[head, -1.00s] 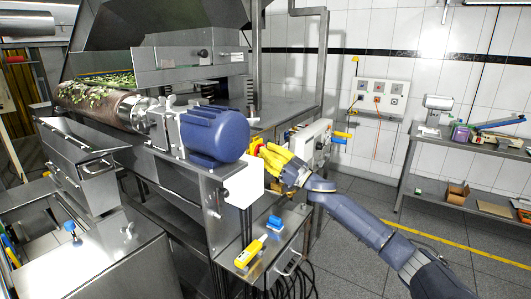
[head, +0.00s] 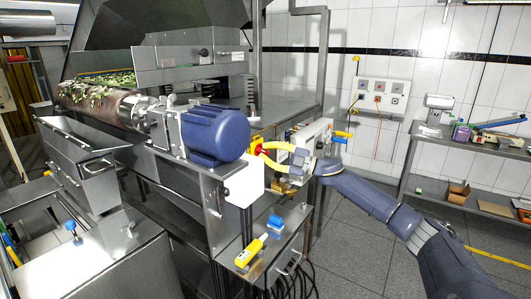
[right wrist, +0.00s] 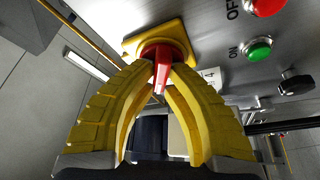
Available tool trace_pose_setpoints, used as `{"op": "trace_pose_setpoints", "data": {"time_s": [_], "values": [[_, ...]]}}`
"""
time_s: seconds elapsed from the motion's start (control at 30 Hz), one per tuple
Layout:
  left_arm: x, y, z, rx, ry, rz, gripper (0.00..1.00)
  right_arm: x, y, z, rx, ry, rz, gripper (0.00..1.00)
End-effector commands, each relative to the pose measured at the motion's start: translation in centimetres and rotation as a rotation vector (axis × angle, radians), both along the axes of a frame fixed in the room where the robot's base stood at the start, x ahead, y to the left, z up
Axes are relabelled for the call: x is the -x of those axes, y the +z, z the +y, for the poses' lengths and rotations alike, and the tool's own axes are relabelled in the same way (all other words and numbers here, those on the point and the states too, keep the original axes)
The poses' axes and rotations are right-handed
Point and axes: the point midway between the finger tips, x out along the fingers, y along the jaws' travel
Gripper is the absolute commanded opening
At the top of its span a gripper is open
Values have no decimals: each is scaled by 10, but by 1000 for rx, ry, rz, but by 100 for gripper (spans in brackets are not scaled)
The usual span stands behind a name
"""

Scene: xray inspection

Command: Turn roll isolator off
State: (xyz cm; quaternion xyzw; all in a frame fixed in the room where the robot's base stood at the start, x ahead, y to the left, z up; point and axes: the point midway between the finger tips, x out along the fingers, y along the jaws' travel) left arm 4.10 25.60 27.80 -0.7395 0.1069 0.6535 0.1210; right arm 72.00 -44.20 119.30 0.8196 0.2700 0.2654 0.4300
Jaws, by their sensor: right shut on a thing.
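The roll isolator is a red rotary handle (right wrist: 161,72) on a yellow square plate (right wrist: 158,38), fixed to a grey metal panel in the right wrist view. In the head view, its yellow plate (head: 255,146) shows just right of the blue motor, partly hidden. My right gripper (right wrist: 161,68) has its yellow curved fingers closed at the tips on the red handle, one finger on each side. In the head view my right gripper (head: 260,150) reaches it from the right, with a gap between the bowed fingers. My left gripper is not in view.
A red button (right wrist: 267,5) marked OFF, a green button (right wrist: 259,49) marked ON and a black knob (right wrist: 296,83) sit right of the isolator. The blue motor (head: 217,135) stands close left. A yellow pendant (head: 250,251) lies on the metal ledge below.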

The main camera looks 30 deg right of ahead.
Motion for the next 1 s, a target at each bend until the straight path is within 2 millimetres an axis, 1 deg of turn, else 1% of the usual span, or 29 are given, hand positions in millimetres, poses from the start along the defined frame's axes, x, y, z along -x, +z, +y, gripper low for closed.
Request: {"op": "trace_pose_setpoints", "data": {"time_s": [0.2, 0.5, 0.7, 1.0], "values": [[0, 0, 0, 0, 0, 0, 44, 0, 1, 0, 182, -1, -82, 0], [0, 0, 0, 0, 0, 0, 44, 0, -1, 0, 382, -1, -170, 0], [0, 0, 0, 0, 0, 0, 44, 0, -1, 1, 465, -1, -208, 0], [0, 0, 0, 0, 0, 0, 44, 0, -2, 1, 520, -1, -231, 0]]}}
